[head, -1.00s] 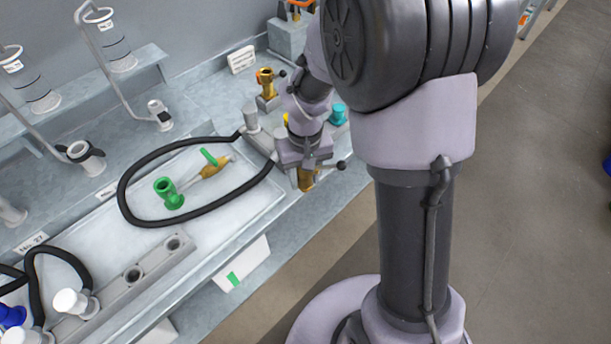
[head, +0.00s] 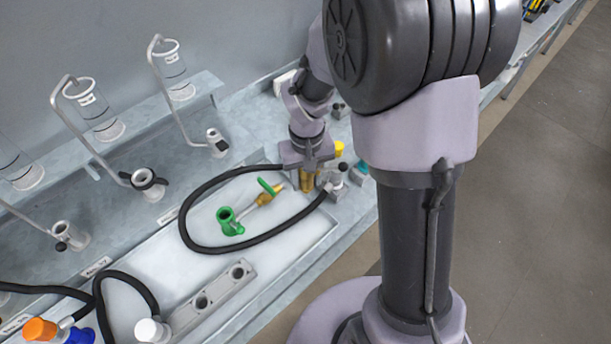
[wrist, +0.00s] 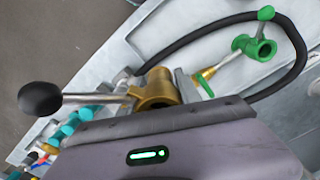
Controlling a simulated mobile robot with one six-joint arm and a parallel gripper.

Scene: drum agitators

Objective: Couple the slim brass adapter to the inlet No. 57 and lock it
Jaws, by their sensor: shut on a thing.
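My gripper (head: 307,166) is shut on a brass adapter (head: 307,183) and holds it over the right end of the bench tray. In the wrist view the adapter (wrist: 155,88) has an open round mouth and a side lever with a black knob (wrist: 42,98). Several grey inlets stand along the back of the bench: a near one (head: 70,236), a middle one (head: 149,184) and a far one (head: 217,143). They are apart from the adapter. I cannot read which is No. 57.
A green fitting (head: 229,222) and a green-handled brass valve (head: 268,194) lie on the white tray (head: 165,247) inside a black hose loop (head: 186,212). A grey holed block (head: 213,297) and coloured caps are nearer. Glass cylinders (head: 97,113) stand behind the inlets.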

